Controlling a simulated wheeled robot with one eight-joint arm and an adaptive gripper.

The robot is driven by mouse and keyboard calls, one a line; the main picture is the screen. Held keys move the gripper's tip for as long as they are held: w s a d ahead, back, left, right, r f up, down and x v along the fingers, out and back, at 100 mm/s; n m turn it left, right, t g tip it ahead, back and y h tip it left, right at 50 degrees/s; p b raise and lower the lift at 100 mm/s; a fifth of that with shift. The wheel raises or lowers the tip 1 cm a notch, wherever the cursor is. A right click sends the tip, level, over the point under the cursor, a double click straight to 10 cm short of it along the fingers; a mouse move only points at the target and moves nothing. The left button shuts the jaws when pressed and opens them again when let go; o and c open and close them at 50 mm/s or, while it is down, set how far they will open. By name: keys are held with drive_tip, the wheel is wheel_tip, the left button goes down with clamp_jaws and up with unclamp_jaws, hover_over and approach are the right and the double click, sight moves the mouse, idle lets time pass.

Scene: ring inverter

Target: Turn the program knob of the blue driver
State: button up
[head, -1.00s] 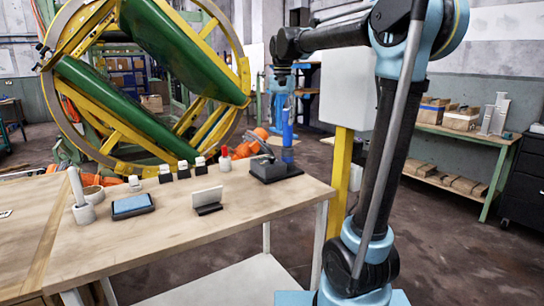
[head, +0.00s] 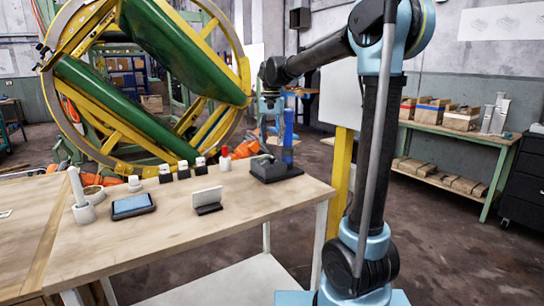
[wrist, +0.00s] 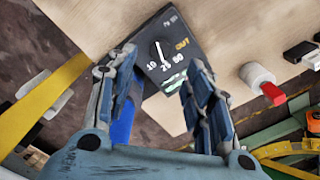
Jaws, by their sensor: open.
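The blue driver (head: 288,132) stands upright in a dark stand (head: 276,171) at the table's back right corner. In the wrist view the driver's blue body (wrist: 123,124) shows beside the left finger, which partly hides it. A dark face (wrist: 165,50) lies beyond the fingers, marked 10, 25, 50 and OUT around a dial with a white pointer (wrist: 158,52). I cannot tell the knob's shape clearly. My gripper is above the stand in the head view (head: 271,103); its open, empty fingers frame the dial in the wrist view (wrist: 162,60).
A red-topped white piece (head: 225,160) and several small dark-and-white blocks stand along the table's back edge. A small upright plate (head: 207,199), a blue pad (head: 133,206) and a white cylinder holder (head: 82,210) are farther left. A yellow post (head: 340,175) stands right of the table.

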sight(272, 160)
wheel_tip(272, 160, down, 7)
drive_tip(key=shift+f, duration=0.2)
idle(0.3)
drive_tip(key=c, duration=1)
